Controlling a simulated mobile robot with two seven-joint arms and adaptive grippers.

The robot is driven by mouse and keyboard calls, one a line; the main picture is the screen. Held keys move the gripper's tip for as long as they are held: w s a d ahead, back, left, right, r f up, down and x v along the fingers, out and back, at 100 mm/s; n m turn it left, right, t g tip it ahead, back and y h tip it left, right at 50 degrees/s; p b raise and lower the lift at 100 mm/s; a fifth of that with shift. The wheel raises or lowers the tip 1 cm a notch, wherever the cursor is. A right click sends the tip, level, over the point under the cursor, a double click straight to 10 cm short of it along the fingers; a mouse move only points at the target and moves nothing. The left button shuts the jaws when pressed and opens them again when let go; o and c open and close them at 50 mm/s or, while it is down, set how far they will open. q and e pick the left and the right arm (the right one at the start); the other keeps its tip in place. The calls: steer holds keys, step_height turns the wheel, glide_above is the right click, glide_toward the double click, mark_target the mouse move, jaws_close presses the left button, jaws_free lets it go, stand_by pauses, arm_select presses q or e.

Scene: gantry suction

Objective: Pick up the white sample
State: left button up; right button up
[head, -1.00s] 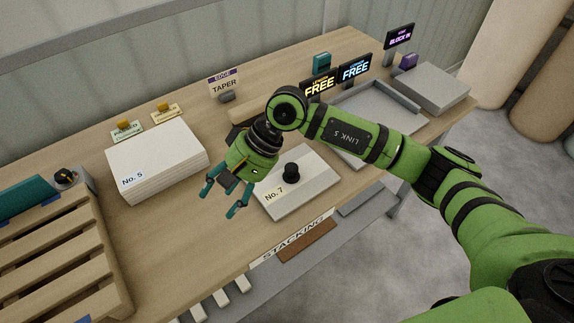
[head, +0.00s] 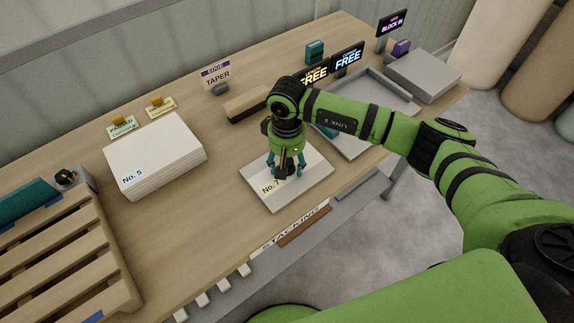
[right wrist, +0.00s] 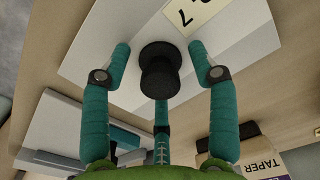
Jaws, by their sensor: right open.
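A white slab labelled No. 7 (head: 310,187) lies flat on the table, and it also shows in the right wrist view (right wrist: 105,45). A black knob (right wrist: 160,75) stands up from it. My right gripper (head: 286,170) points down over the slab, with its teal fingers spread around the knob. In the right wrist view the fingers (right wrist: 159,52) stand apart from the knob on both sides, with a gap. In the head view the fingers partly hide the knob. A white stack labelled No. 5 (head: 160,150) lies to the left. My left gripper is not in view.
A wooden pallet (head: 60,250) is at the left. A grey tray (head: 400,98) and a grey block (head: 423,75) lie at the right. Small signs, including TAPER (head: 216,76) and FREE (head: 347,62), stand along the back. The table's front edge is close to the slab.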

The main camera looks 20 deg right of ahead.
jaws_close()
